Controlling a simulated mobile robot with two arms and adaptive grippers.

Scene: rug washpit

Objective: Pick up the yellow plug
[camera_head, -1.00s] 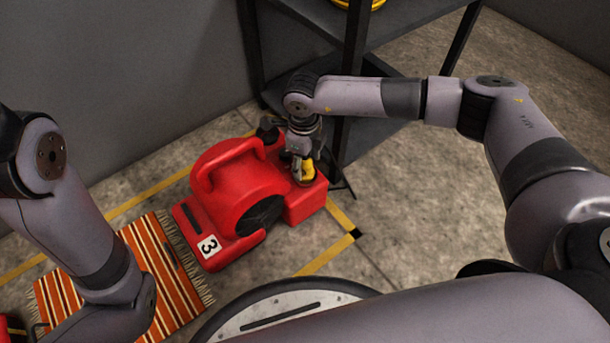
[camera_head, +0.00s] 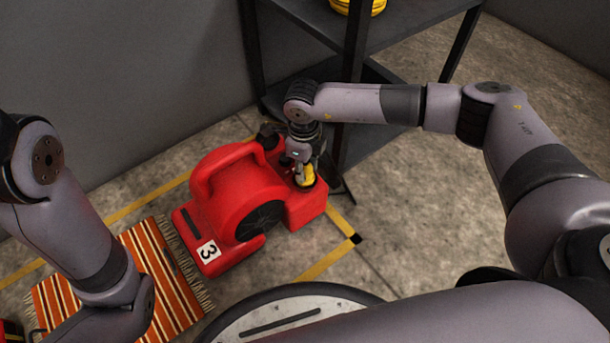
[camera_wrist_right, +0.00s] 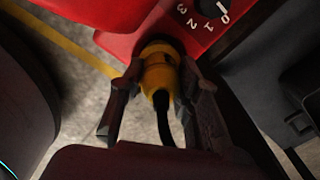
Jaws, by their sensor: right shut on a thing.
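The yellow plug (camera_head: 306,176) is at the right end of the red blower (camera_head: 238,196), under my right gripper. In the right wrist view the plug (camera_wrist_right: 160,72) sits against the blower's red face at a dark round socket, with a black cord hanging from it. My right gripper (camera_head: 303,172) is shut on the plug, one finger on each side; it also shows in the right wrist view (camera_wrist_right: 160,85). Whether the plug is still seated in the socket I cannot tell. My left arm comes in at the left; its gripper is out of the picture.
An orange striped rug (camera_head: 150,280) lies left of the blower. A dark shelf rack (camera_head: 395,30) with a yellow coil (camera_head: 358,6) stands behind my right arm. Yellow floor tape (camera_head: 325,262) runs around the blower. A numbered dial (camera_wrist_right: 210,8) is close to the plug.

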